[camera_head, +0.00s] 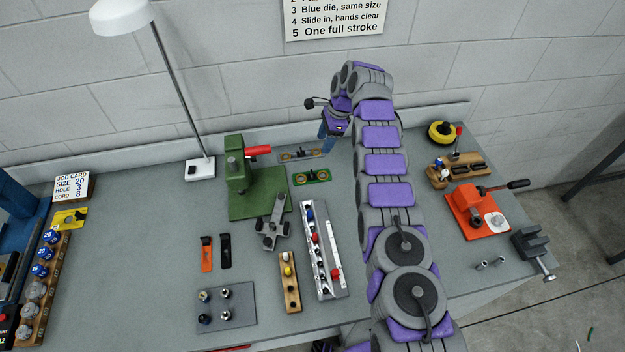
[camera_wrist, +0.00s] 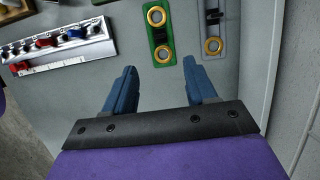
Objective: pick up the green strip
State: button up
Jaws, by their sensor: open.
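The green strip (camera_head: 311,177) lies flat on the bench, right of the green press, with brass rings near its two ends. In the wrist view the green strip (camera_wrist: 151,33) runs up from just ahead of the gap between my fingertips. My gripper (camera_wrist: 158,76) is open and empty, its two blue fingers apart. In the head view my gripper (camera_head: 326,131) is at the back of the bench, above and beyond the strip. Its height over the bench is hard to tell. A grey strip (camera_head: 290,156) with similar rings lies behind the green one.
The green press (camera_head: 240,170) with a red handle stands left of the strips. A silver rail (camera_head: 319,240) with coloured pieces lies nearer. The wall (camera_head: 230,70) rises close behind. A red toggle tool (camera_head: 476,208) is far right. Bare bench (camera_wrist: 235,75) shows beside the strips.

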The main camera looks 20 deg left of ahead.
jog(key=b+x, duration=0.3)
jog(key=b, duration=0.5)
send_over(314, 176)
jog(key=f, duration=0.6)
jog(key=shift+d+f, duration=0.1)
jog(key=shift+d, duration=0.3)
jog(key=shift+w+a+f, duration=0.1)
jog(key=shift+a+f, duration=0.1)
jog(key=shift+f, duration=0.35)
jog(key=x, duration=0.2)
jog(key=b+x, duration=0.1)
jog(key=x, duration=0.1)
jog(key=shift+w+d+f, duration=0.1)
jog(key=shift+d, duration=0.2)
jog(key=shift+a+f, duration=0.2)
jog(key=shift+f, duration=0.2)
jog(key=shift+c, duration=0.2)
grip_shut()
